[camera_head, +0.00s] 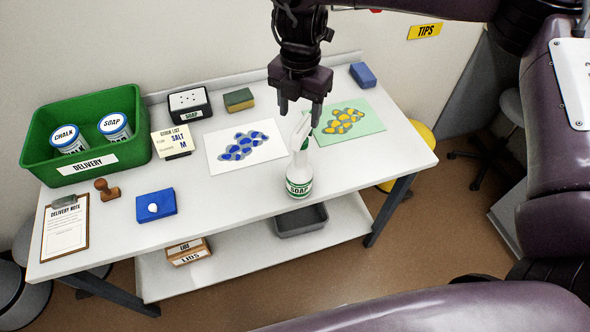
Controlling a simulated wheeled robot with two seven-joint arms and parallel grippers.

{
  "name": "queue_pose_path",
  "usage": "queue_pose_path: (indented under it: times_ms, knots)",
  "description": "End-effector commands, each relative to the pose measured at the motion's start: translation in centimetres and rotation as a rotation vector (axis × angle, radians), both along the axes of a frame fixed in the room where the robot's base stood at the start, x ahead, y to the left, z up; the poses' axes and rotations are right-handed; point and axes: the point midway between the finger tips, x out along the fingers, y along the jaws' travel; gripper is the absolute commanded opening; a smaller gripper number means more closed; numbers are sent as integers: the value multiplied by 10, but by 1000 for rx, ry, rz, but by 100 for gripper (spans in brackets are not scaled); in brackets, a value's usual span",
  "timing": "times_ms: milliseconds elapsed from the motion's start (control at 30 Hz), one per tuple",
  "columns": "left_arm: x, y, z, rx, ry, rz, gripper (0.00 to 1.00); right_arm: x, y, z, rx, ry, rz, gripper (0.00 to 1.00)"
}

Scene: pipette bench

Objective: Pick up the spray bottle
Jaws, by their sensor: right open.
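From this view I cannot tell whether the fingers touch the head. My left gripper is not in view.
A white sheet with blue blobs (270,154) and a green sheet with yellow blobs (370,125) lie behind the bottle. A green DELIVERY bin (130,150) holds chalk and soap tubs. A blue box (156,205) stands front left. The table's right front is clear.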

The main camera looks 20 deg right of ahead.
Motion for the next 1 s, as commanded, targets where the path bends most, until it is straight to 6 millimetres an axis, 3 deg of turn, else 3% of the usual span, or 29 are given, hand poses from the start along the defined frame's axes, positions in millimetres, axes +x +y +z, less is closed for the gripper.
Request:
queue_pose_path:
  times_ms: [500,800,1000]
  knots:
    - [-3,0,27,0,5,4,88,-5,-5,-64,3,0,1,55]
    - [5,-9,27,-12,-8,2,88,-5,-5,-71,4,-2,1,55]
    - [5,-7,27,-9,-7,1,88,-5,-5,-71,4,-2,1,29]
